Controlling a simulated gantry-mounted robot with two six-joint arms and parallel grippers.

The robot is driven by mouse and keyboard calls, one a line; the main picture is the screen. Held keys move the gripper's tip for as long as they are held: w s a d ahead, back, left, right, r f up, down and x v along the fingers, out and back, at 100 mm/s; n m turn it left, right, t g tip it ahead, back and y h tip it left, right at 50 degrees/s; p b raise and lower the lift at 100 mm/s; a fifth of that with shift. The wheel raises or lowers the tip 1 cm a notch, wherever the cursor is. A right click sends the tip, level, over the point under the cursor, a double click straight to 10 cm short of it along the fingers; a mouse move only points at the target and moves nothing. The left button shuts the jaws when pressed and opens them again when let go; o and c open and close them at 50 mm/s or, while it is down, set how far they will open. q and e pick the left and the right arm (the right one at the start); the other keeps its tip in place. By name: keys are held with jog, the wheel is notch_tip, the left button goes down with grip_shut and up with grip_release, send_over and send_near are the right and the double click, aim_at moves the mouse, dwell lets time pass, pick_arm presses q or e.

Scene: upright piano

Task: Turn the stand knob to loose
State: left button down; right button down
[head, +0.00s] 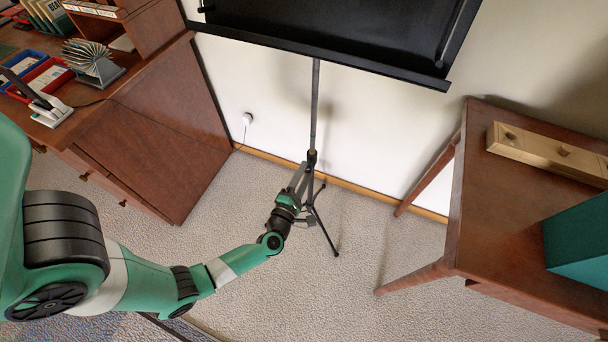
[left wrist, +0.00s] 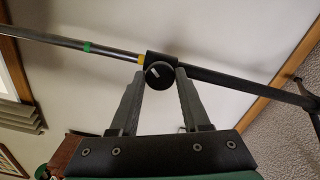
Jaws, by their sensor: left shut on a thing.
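The black stand (head: 315,110) rises on tripod legs from the carpet and carries a wide dark desk (head: 340,25) at the top. Its round black knob (left wrist: 160,75), with a short white mark, sits on the collar of the pole in the left wrist view. Yellow and green bands show on the pole (left wrist: 60,41) beside the collar. My left gripper (head: 304,168) is at the collar. Its fingers, also in the left wrist view (left wrist: 160,80), are shut on the knob, one on each side. In the head view the gripper hides the knob. My right gripper is out of view.
A wooden desk (head: 160,120) with office items stands at the left. A wooden table (head: 500,220) with a teal box (head: 580,240) stands at the right. The wall is close behind the stand. Carpet (head: 340,295) is open in front.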

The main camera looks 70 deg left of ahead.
pick_arm(q)
jog(key=shift+n, duration=1)
jog(key=shift+b, duration=0.3)
jog(key=shift+c, duration=1.9)
grip_release()
jog(key=p+v, duration=0.3)
jog(key=v, duration=0.8)
jog(key=shift+s+d, duration=0.2)
jog(key=shift+s, duration=0.05)
